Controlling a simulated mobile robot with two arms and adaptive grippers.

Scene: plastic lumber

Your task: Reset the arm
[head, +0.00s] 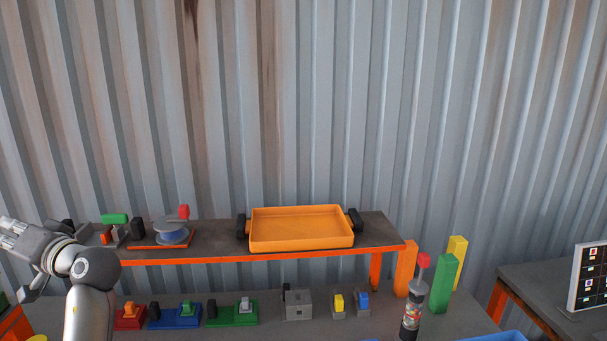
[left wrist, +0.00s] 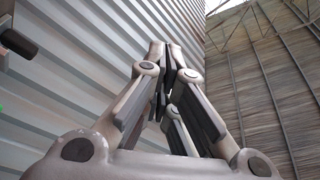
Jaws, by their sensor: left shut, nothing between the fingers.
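My left gripper (head: 12,231) is at the far left of the head view, raised at about the height of the shelf, with its fingers pointing to the left edge. In the left wrist view the left gripper (left wrist: 168,52) has its fingers closed together at the tips, with nothing between them. My left arm (head: 88,290) rises from the bottom left and bends at the wrist. My right gripper is in neither view.
A raised shelf (head: 208,241) holds an orange tray (head: 300,246), a spool (head: 172,230) and small blocks, close to my left arm. The bench below holds several coloured fixtures, a dark cylinder (head: 412,312) and upright blocks (head: 444,285). A screen (head: 590,275) stands at the right.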

